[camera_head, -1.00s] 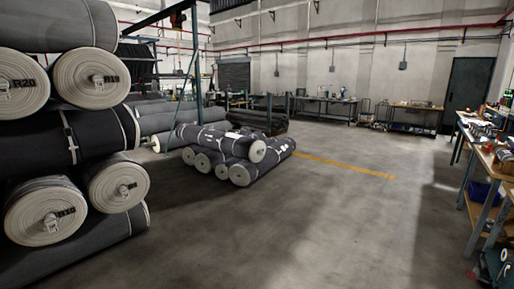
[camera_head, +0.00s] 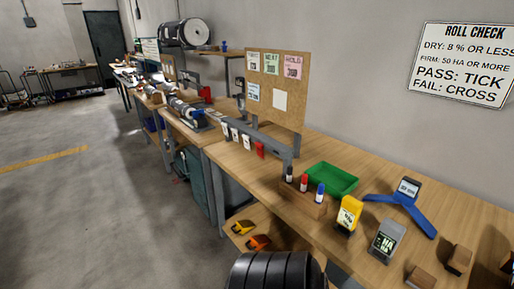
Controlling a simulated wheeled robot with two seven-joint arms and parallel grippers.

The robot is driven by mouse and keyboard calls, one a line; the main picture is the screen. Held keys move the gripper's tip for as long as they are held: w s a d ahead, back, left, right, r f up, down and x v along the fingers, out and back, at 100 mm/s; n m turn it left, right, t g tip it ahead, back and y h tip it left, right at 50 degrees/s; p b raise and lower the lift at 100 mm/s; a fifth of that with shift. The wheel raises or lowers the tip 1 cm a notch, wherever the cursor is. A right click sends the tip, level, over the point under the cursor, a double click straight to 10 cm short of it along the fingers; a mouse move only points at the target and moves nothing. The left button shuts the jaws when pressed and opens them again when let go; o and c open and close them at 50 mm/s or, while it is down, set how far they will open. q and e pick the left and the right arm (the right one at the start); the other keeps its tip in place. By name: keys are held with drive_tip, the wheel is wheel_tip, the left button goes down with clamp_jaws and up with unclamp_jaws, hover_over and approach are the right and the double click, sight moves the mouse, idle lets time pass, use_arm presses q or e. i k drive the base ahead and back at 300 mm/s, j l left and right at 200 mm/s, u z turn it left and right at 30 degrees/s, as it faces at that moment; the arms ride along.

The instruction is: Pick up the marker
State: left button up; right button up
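Markers stand upright in a small wooden block (camera_head: 302,202) on the workbench, near its front edge. I see a black one (camera_head: 290,175), a red one (camera_head: 304,183) and a blue one (camera_head: 320,193), in a row from left to right. Neither of my grippers is in view, and nothing is seen touching the markers.
The workbench (camera_head: 340,160) also bears a green tray (camera_head: 331,179) behind the markers, a yellow meter (camera_head: 348,216), a grey meter (camera_head: 386,241) and a blue stand (camera_head: 412,212) with a display. A corkboard (camera_head: 277,90) stands at the back. Open floor (camera_head: 90,215) lies left.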

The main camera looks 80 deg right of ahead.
sight(288, 181)
drive_tip(key=z, duration=2.8)
drive_tip(key=i+j+z, duration=0.15)
drive_tip(key=j+z, duration=0.15)
drive_tip(key=z, duration=0.2)
drive_tip(key=i+j+z, duration=0.15)
drive_tip(key=j+z, duration=0.35)
drive_tip(key=l, duration=0.15)
